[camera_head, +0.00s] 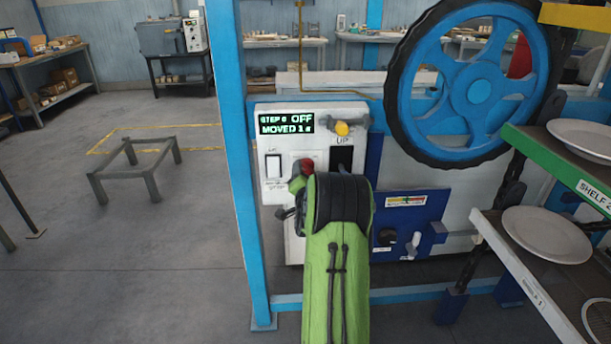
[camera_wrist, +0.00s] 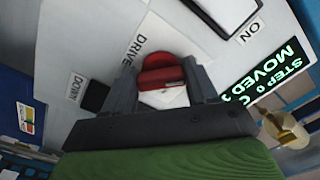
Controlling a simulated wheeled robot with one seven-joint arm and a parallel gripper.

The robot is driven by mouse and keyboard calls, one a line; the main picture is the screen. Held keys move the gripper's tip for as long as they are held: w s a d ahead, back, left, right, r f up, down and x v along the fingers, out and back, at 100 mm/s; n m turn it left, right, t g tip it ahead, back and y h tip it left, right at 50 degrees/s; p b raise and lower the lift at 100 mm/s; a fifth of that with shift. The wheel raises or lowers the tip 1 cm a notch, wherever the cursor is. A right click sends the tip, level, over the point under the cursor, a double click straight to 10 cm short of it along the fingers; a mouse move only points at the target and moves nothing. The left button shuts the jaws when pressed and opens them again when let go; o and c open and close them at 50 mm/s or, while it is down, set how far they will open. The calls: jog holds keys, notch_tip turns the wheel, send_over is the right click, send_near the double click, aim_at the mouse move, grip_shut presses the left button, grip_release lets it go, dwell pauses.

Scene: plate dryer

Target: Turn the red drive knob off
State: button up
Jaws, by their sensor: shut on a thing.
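The red drive knob (camera_wrist: 160,62) sits on the white control panel (camera_wrist: 75,38), beside a DRIVE label. My gripper (camera_wrist: 160,78) has a finger on each side of the knob and is shut on it. The knob's grip bar runs across between the fingers. In the head view, red (camera_head: 307,166) shows just above my green arm, which hides most of my gripper (camera_head: 299,186) and the lower panel. The green-lit display (camera_head: 300,122) reads "STEP 0 OFF" and "MOVED", with a last character I cannot read surely.
A white rocker switch (camera_head: 273,167) is left of the knob. A blue post (camera_head: 236,150) stands close left. A blue handwheel (camera_head: 478,88) and shelves with plates (camera_head: 546,234) are right.

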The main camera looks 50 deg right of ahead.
jog(key=shift+f, duration=0.1)
jog(key=o, duration=1.1)
jog(key=shift+c, duration=0.2)
jog(key=shift+a, duration=0.1)
jog(key=b+v, duration=0.2)
jog(key=v, duration=1.3)
jog(key=shift+s+a+b, duration=0.2)
jog(key=shift+s+b, duration=0.05)
jog(key=shift+b, duration=0.05)
